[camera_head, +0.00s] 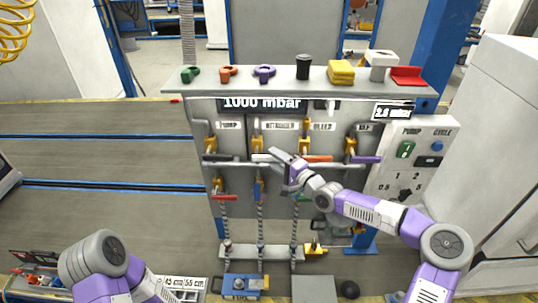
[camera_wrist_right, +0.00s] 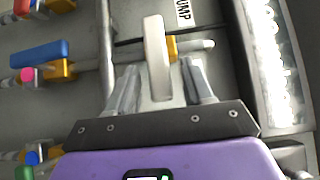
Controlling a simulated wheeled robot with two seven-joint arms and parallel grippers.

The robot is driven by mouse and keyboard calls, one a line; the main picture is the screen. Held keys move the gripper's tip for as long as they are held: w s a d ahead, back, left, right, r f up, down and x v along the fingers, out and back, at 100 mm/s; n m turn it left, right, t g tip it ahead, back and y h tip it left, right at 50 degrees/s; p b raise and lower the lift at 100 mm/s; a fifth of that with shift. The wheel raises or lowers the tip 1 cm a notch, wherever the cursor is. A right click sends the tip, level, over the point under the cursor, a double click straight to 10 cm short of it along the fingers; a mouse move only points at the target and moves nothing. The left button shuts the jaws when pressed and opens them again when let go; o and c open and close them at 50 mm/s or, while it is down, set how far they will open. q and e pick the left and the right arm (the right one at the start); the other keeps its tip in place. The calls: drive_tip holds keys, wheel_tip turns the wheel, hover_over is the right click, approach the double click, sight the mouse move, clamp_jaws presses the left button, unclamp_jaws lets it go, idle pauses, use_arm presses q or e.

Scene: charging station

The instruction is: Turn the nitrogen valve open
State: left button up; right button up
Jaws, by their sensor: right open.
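The nitrogen valve's white handle (camera_head: 262,157) sits under the nitrogen label (camera_head: 280,125) on the grey panel. It lies sideways, across its upright pipe. My right gripper (camera_head: 284,163) is at this handle, coming in from the right. In the right wrist view, the white handle (camera_wrist_right: 157,58) stands between the two open fingers of my right gripper (camera_wrist_right: 160,85), with a gap visible on each side. The yellow valve body (camera_wrist_right: 172,47) is just behind it. In the head view the gripper hides part of the handle's right end. My left gripper is out of view.
A black pump handle (camera_head: 220,158) is to the left; an orange handle (camera_head: 318,158) and a purple handle (camera_head: 366,160) are to the right. Lower red (camera_head: 225,197) and blue (camera_head: 259,190) handles sit below. A shelf (camera_head: 215,78) with several knobs juts out above.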

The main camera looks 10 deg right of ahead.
drive_tip(key=shift+x, duration=1.75)
clamp_jaws()
